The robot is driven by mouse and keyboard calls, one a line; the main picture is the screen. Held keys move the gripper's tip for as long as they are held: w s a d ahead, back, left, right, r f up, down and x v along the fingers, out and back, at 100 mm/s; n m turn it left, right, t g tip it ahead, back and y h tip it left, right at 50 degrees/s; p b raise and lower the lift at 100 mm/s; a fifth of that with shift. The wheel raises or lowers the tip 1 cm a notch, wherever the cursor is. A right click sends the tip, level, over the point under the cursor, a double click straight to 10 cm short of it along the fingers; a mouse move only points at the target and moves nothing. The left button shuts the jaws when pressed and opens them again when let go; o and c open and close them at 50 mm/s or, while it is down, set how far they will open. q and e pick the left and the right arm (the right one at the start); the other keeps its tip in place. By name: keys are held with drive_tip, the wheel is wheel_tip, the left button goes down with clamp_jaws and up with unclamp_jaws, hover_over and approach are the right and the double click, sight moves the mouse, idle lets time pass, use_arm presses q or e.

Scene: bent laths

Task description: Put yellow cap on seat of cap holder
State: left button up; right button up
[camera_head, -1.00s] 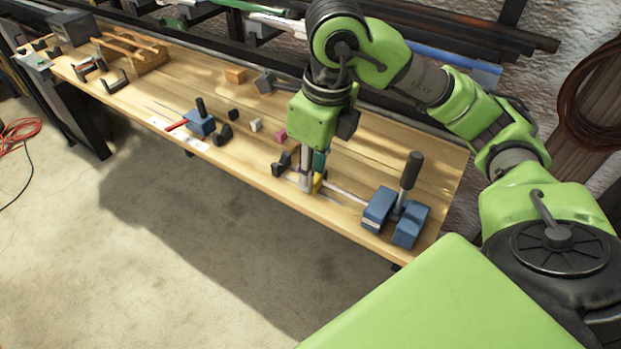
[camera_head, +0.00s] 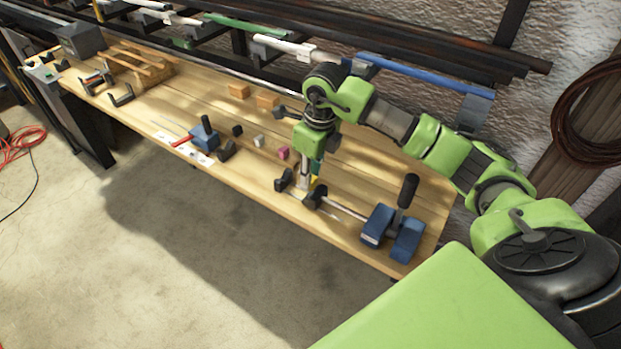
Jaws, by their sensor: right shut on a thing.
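My right gripper (camera_head: 308,186) points down over the front right of the bench and is shut on the small yellow cap (camera_head: 314,181). Only a sliver of the cap shows beside the metal finger. The gripper is just behind two black jaws (camera_head: 284,180) at the left end of a bar clamp. I cannot tell from this view whether the cap touches anything below. I cannot make out the cap holder or its seat with certainty. My left gripper is not in view.
The clamp's blue blocks (camera_head: 376,225) and black handle lie right of the gripper. Small pink (camera_head: 283,153), white (camera_head: 258,141) and black (camera_head: 237,131) blocks lie to its left. A blue tool (camera_head: 204,139) and wooden blocks (camera_head: 239,91) are farther left.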

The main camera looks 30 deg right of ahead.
wheel_tip(320, 180, down, 2)
drive_tip(key=shift+s+f+p, duration=0.1)
drive_tip(key=shift+p, duration=0.4)
drive_tip(key=shift+f, duration=0.2)
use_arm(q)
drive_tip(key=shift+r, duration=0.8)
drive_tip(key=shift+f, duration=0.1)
use_arm(e)
drive_tip(key=shift+f, duration=0.1)
drive_tip(key=shift+f+b, duration=0.15)
drive_tip(key=shift+b, duration=0.15)
drive_tip(key=o, duration=0.8)
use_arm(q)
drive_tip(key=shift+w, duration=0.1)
use_arm(e)
drive_tip(key=shift+r, duration=0.2)
